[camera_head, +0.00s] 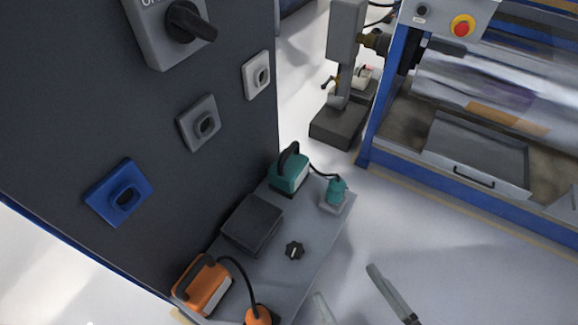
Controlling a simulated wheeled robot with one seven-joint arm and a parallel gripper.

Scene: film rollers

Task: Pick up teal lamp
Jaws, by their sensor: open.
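The teal lamp has a boxy teal body with a black handle (288,174) at the far end of a grey shelf (318,240). A black cord runs from it to a smaller teal piece (337,189) on a pale square base near the shelf's far right corner. My gripper (345,281) shows only in part at the bottom edge, its fingers apart and nothing seen between them. It is to the right of the shelf's near part, nearer the camera than the lamp and apart from it in the picture.
An orange corded unit (203,287) stands at the shelf's near end. A dark box (252,223) and black knob (294,251) lie between. A dark panel (150,130) with a switch and sockets rises at left. A blue-framed machine (460,180) stands at right, past open floor.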

